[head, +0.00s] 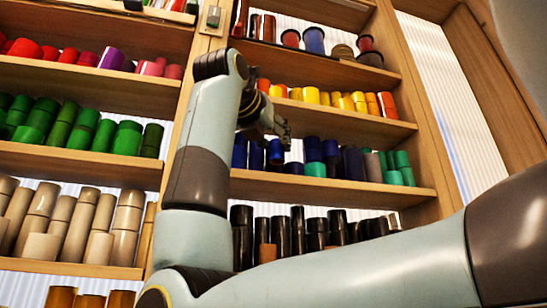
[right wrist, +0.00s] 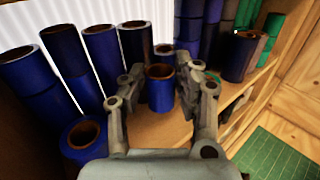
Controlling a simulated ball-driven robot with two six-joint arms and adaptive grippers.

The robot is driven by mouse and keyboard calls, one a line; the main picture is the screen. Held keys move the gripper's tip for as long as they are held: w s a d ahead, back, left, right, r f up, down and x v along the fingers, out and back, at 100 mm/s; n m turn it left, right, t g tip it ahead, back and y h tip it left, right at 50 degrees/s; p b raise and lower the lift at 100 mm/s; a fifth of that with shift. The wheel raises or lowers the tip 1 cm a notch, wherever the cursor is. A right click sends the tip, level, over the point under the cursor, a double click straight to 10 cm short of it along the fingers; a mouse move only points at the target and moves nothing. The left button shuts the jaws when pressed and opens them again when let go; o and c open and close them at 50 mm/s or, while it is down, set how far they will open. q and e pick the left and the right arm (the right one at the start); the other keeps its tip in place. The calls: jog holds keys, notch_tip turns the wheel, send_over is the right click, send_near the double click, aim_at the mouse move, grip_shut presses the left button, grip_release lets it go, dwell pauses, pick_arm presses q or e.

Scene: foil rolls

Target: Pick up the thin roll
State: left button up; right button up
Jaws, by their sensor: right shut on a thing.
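The thin roll (right wrist: 160,90) is a narrow blue roll with a brown core, upright between the fingers in the right wrist view. In the head view it appears as a small blue roll (head: 276,151) just below my gripper, at the blue shelf. My right gripper (right wrist: 160,98) is shut on this roll, with a finger on each side. In the head view the right gripper (head: 278,128) is small and partly hidden by my arm. Whether the roll's bottom touches the shelf cannot be told. My left gripper is not in view.
Several taller blue rolls (right wrist: 102,52) stand left of and behind the held roll, and a wide blue roll (right wrist: 84,137) is at near left. Dark and green rolls (right wrist: 243,56) stand to the right. The wooden shelf (right wrist: 150,128) has some bare room below the gripper.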

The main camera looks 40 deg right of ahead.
jog(key=s+d+r+b, duration=0.1)
jog(key=s+r+b, duration=0.1)
jog(key=s+r, duration=0.4)
jog(key=shift+s+d+r, duration=0.25)
jog(key=shift+s+r, duration=0.1)
jog(key=shift+s, duration=2.45)
